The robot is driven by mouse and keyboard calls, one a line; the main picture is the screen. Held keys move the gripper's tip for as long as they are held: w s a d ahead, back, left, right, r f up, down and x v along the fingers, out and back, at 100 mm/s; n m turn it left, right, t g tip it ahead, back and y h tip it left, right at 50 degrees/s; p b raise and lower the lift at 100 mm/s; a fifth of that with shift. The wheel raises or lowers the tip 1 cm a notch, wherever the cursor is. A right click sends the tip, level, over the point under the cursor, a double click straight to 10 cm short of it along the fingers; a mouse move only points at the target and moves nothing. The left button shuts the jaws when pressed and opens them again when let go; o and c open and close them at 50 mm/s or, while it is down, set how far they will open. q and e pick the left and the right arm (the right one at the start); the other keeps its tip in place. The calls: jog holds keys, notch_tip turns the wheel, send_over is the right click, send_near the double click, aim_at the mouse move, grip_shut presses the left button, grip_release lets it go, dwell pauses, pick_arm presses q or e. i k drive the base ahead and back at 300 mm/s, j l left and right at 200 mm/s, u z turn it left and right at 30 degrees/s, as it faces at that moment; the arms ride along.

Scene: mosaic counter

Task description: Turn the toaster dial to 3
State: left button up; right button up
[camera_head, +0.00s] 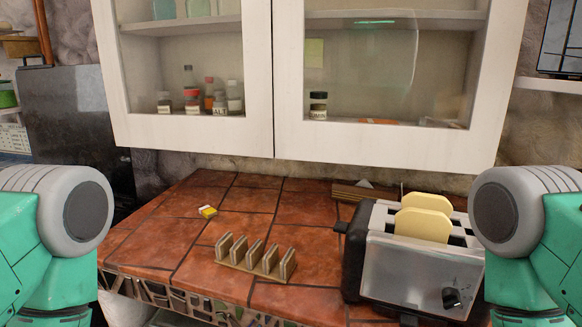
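The toaster (405,277) stands at the right end of the tiled counter, silver with black ends. Two pale bread slices (425,219) stick up out of its slots. Its black dial (452,298) is low on the right of the front face; the number it points to is too small to read. A black lever (341,227) sticks out at its left end. Only upper parts of my two arms show, at the left and right edges, both apart from the toaster. Neither gripper is in view.
A wooden toast rack (256,258) stands mid-counter, left of the toaster. A small yellow and white item (207,211) lies behind it. Glass-door cabinets (195,132) hang low over the counter. The counter's left part (150,240) is clear.

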aim_at(451, 297)
jog(key=z, duration=0.75)
